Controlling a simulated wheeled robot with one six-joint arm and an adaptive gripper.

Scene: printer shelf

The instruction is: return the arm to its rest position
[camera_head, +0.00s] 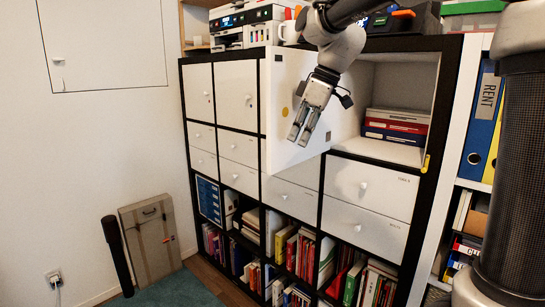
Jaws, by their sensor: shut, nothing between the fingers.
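My gripper (303,136) is shut and empty. It hangs from my arm (340,48) with its fingers pointing down and slightly left. It is in front of an open white cabinet door (285,90) in the upper part of the black shelf. I cannot tell whether the fingers touch the door. The arm comes in from the top of the picture, in front of the shelf top.
The black shelf (440,120) has an open compartment holding stacked books (397,126). Closed drawers (370,188) sit below it. A printer (245,22) stands on top at the left. Some floor shows at lower left.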

